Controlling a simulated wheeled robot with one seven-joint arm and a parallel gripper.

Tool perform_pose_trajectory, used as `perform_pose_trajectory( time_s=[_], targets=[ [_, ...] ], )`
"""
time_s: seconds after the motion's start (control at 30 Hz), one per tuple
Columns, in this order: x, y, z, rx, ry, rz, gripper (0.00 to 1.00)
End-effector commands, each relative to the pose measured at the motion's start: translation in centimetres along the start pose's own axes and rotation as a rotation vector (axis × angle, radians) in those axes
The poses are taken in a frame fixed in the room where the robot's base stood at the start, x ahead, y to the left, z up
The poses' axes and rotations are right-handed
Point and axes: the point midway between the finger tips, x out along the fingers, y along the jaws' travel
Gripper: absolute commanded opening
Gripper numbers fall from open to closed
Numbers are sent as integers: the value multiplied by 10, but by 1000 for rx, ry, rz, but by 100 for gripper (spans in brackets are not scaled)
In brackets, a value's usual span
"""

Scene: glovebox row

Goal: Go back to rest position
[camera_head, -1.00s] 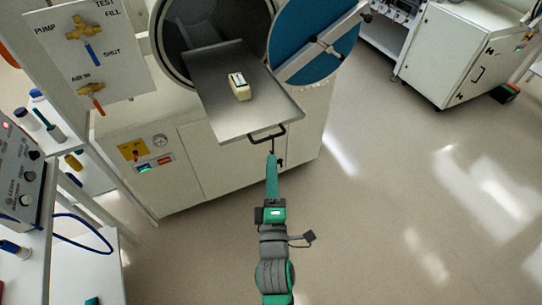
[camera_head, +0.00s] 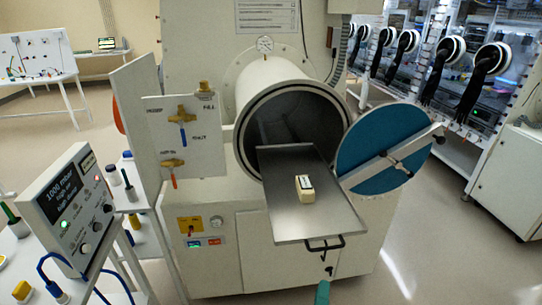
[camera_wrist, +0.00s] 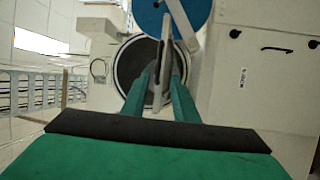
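My gripper (camera_wrist: 163,78) shows in the wrist view with two green fingers standing apart. The tray's grey edge shows in line between them, and I see nothing clearly gripped. In the head view only the green tip of my arm (camera_head: 322,293) shows at the bottom edge, below the tray's black handle (camera_head: 325,244). The metal tray (camera_head: 285,215) sticks out of the round chamber opening (camera_head: 292,125). A small cream block (camera_head: 305,193) with a dark-and-white top rests on the tray. The round blue door (camera_head: 375,150) is swung open to the right.
A valve panel (camera_head: 183,135) stands left of the chamber. A control box (camera_head: 75,205) with a lit display sits on a bench at the lower left, near bottles and cables. Glovebox units with black gloves (camera_head: 440,70) line the right. Floor (camera_head: 440,265) at the lower right is clear.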

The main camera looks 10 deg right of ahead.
Motion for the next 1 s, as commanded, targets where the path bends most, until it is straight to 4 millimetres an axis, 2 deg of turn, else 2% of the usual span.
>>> perform_pose_trajectory(
  time_s=[0.17, 0.3, 0.53, 0.8, 1.0],
  targets=[
    [-30, -25, -13, 128, 43, -55, 27],
    [-73, -52, -28, 324, 87, -132, 27],
    [-150, -83, -46, 666, 111, -275, 27],
    [-241, -98, -55, 1067, 65, -446, 27],
    [-293, -97, -56, 1311, -6, -540, 27]
  ],
)
